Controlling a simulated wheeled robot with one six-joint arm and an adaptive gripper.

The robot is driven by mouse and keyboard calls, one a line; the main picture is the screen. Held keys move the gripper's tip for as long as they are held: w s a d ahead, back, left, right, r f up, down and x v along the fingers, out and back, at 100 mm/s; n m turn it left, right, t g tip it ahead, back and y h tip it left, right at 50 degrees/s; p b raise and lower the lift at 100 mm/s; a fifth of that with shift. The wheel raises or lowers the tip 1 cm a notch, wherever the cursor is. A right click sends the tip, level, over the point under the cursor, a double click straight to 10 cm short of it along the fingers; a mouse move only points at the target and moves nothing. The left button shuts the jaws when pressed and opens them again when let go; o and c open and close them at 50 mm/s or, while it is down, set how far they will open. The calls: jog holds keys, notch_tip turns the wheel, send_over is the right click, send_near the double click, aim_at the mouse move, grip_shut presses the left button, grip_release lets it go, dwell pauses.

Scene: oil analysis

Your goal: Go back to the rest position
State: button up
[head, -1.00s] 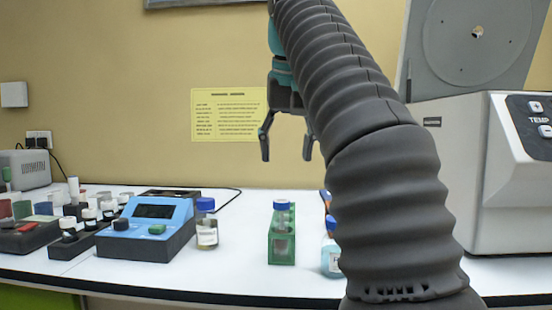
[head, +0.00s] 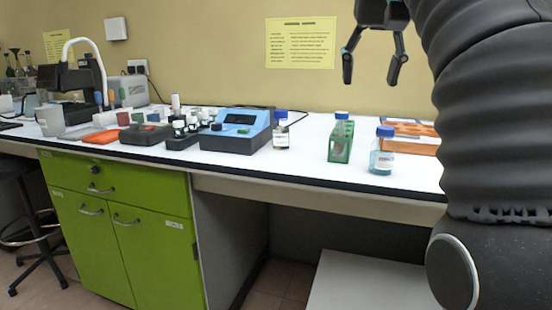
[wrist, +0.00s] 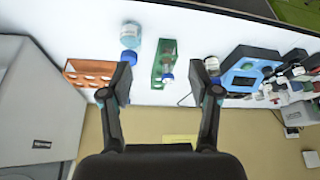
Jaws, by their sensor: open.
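My gripper (head: 374,68) is open and empty, raised high above the bench with its fingers pointing down in the head view. In the wrist view my gripper (wrist: 165,92) shows both fingers spread wide with nothing between them. Below it on the white bench stands a green rack (head: 341,141) holding a blue-capped vial. The rack also shows in the wrist view (wrist: 158,70). A blue-capped bottle of pale blue liquid (head: 382,160) stands to the right of the rack. A small blue-capped bottle (head: 281,135) stands to its left.
A blue instrument (head: 237,131) stands left of the small bottle. An orange rack (head: 415,144) lies behind the pale blue bottle. Black holders and a microscope (head: 82,85) are farther left. A large grey machine (wrist: 40,110) fills the wrist view's left side. Green cupboards (head: 120,225) are below the bench.

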jog(key=s+f, duration=0.6)
jog(key=f, duration=0.7)
jog(key=s+f+n, duration=0.1)
jog(key=s+f, duration=0.4)
jog(key=f, duration=0.9)
jog(key=s+f+t, duration=0.1)
jog(key=s+f, duration=0.5)
jog(key=f, duration=0.7)
jog(key=shift+s+d+f+y, duration=0.25)
jog(key=shift+s+d+y, duration=0.05)
jog(key=shift+s+d, duration=0.1)
